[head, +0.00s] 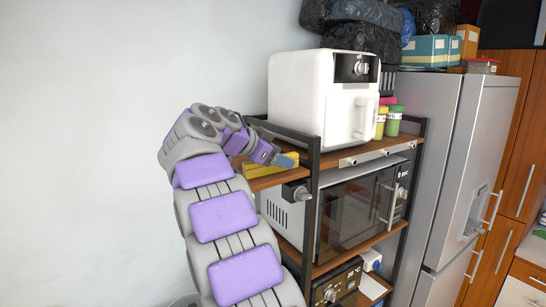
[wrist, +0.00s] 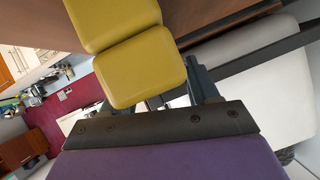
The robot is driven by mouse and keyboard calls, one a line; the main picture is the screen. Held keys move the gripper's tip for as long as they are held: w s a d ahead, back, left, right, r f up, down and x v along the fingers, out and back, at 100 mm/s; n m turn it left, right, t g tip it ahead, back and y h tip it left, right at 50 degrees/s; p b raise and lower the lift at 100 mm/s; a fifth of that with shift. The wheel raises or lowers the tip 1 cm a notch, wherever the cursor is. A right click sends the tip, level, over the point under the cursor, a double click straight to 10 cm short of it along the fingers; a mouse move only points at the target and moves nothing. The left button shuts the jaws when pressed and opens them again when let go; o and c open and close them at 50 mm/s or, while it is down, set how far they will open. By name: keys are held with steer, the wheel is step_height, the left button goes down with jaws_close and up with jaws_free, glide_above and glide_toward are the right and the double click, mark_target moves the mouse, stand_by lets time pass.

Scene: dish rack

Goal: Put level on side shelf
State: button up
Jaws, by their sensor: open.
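The yellow level (head: 262,170) lies along the wooden side shelf (head: 268,182) at the left of the rack in the head view. In the wrist view the level (wrist: 130,70) shows large as two yellow blocks just beyond the dark gripper bar. My gripper (head: 284,159) is at the level's right part, very close to it. In the wrist view a dark finger of my gripper (wrist: 203,82) stands right of the level; the other finger is mostly hidden. The gripper is open. Whether it still touches the level cannot be told.
A white air fryer (head: 310,97) stands on the rack's top shelf, right behind my gripper. A black rack post (head: 313,190) rises beside the shelf. A microwave (head: 350,208) sits below, and a fridge (head: 440,150) stands at right. The wall side at left is clear.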

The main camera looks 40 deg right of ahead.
steer(key=shift+d+f, duration=0.1)
steer(key=shift+d, duration=0.4)
steer(key=v, duration=0.9)
steer(key=shift+w+a, duration=0.1)
steer(key=shift+a, duration=0.3)
steer(key=p+v, duration=0.3)
steer(key=v, duration=0.4)
steer(key=shift+r, duration=0.3)
steer(key=shift+a, duration=0.3)
